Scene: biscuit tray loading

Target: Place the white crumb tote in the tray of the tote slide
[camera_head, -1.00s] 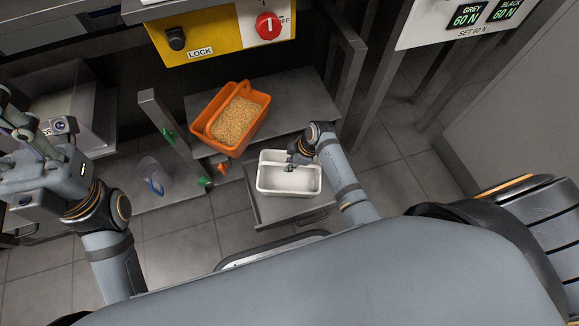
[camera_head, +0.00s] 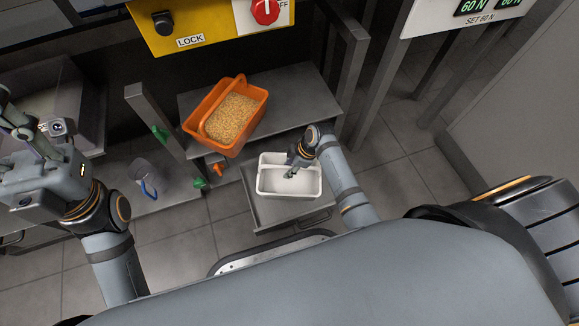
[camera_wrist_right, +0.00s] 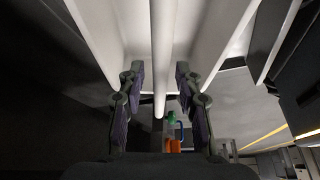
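The white crumb tote (camera_head: 264,188) is at the grey pulled-out tray of the tote slide (camera_head: 262,214) in the head view. It looks upright over the tray; whether it rests fully on it is hard to tell.
An orange tote (camera_head: 204,105) full of crumbs stands on the grey shelf (camera_head: 290,95) behind the tray. A grey post (camera_head: 150,115) with green parts stands left of it. A clear jug (camera_head: 148,178) with a blue handle sits at left. A yellow lock panel (camera_head: 200,35) is above.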

